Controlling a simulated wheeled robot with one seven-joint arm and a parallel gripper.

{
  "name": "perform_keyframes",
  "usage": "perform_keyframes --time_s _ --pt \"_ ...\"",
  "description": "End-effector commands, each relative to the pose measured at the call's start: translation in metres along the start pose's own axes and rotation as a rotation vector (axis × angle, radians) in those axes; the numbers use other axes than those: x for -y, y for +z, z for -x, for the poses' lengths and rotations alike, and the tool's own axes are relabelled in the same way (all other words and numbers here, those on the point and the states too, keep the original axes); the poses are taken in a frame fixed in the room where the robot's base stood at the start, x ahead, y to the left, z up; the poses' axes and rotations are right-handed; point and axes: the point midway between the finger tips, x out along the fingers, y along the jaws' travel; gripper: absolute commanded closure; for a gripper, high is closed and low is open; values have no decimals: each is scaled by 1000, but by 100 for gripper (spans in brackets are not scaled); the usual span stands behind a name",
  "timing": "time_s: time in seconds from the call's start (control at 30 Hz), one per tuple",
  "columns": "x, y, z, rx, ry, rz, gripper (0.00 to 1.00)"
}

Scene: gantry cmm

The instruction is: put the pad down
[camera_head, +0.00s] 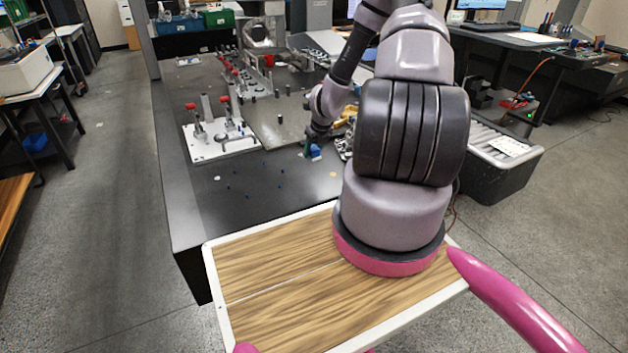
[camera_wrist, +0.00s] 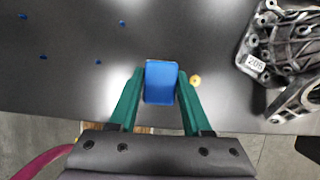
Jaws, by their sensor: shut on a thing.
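The blue pad (camera_wrist: 160,82) is a small block with rounded corners, held between the two green fingers of my gripper (camera_wrist: 158,88) in the wrist view. The fingers close on its left and right sides. In the head view the pad (camera_head: 315,152) shows as a small blue patch at the tip of my gripper (camera_head: 309,148), over the dark table top (camera_head: 215,200). I cannot tell whether the pad touches the table.
A grey cast part marked 205 (camera_wrist: 285,50) lies right of the pad. Small blue pins (camera_head: 255,175) stand on the table. A white fixture plate with red-knobbed clamps (camera_head: 218,143) is to the left. Bare table lies around the pad's left and front.

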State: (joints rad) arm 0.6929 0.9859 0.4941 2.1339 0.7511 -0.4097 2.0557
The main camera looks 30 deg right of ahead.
Motion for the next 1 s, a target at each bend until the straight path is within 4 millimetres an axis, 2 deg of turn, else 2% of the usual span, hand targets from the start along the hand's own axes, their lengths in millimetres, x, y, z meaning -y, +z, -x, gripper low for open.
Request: perform_keyframes --time_s 0.2,0.63,0.73,1.0 --pt "1 -17 -34 -3 -8 -24 100" --pt "1 -37 -84 -1 -8 -19 100" --pt "2 -40 -90 -1 -9 -20 100" --pt "2 -40 -91 0 -9 -19 100"
